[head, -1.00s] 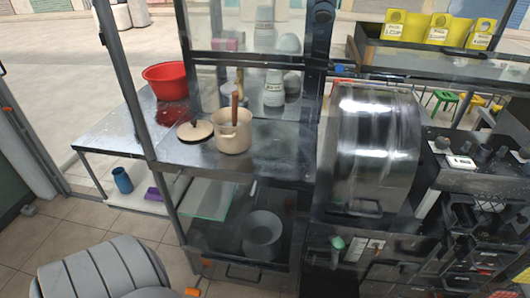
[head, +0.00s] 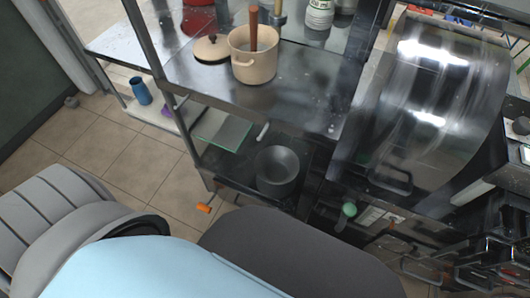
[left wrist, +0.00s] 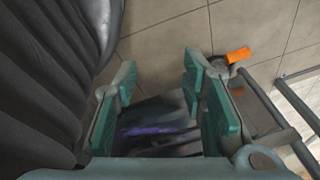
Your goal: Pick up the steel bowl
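A dark grey metal bowl (head: 278,170), which I take for the steel bowl, stands upright on the lower shelf (head: 237,170) of the metal stand in the head view. It looks empty. My left gripper (left wrist: 160,82) shows in the left wrist view with its two teal-padded fingers apart and nothing held between them. Behind the fingers are floor tiles and a dark, blurred surface with a purple patch. I cannot make out the bowl there. Neither gripper shows in the head view.
Above the bowl, the metal counter (head: 312,85) carries a beige pot (head: 253,66), a lid (head: 211,48) and a bottle (head: 319,14). A big shiny metal drum (head: 430,100) stands at right. A stand post edges the shelf at left. Open tiled floor (head: 120,150) lies left.

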